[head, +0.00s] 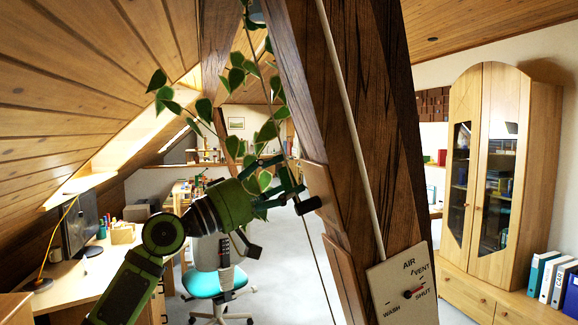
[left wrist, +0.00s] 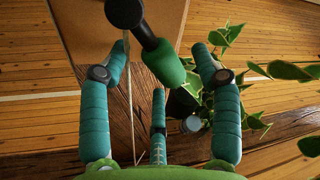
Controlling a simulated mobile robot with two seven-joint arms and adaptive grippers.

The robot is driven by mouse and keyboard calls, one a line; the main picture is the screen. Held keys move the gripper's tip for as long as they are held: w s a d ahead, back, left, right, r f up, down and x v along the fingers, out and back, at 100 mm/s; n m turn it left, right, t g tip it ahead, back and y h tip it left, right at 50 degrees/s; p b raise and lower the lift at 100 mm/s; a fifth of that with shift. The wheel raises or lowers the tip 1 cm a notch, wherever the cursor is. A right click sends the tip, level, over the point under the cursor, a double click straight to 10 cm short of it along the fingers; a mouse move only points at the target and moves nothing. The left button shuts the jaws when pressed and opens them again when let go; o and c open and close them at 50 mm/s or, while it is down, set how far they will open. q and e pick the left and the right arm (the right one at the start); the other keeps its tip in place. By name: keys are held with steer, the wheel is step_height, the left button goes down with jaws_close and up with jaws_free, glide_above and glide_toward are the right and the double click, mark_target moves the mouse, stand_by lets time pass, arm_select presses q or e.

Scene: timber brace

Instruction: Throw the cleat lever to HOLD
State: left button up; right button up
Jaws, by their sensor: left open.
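The cleat lever has a black hub and a green grip (left wrist: 170,68). In the left wrist view the grip slants down and right from the hub, which sits on a pale wooden board (left wrist: 72,22). In the head view the black hub (head: 308,206) stands out beside the board (head: 320,192) on the timber brace. My left gripper (head: 277,197) is open at the brace's left side. Its three teal fingers (left wrist: 160,62) are spread around the grip, and I see no clear contact. No HOLD label is readable. My right gripper is out of view.
A dark timber brace (head: 360,130) slants through the middle. A pale cord (head: 350,130) runs down it to an AIR dial plate (head: 400,300). A leafy vine (head: 236,78) hangs close to the gripper. A desk (head: 85,270) and turquoise chair (head: 218,283) stand at left, a cabinet (head: 500,170) at right.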

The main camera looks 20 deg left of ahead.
arm_select(q)
steer(key=shift+p+x, duration=0.35)
steer(key=shift+x, duration=0.65)
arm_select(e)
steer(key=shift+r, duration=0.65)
arm_select(q)
steer(key=shift+c, duration=1.2)
jaws_close()
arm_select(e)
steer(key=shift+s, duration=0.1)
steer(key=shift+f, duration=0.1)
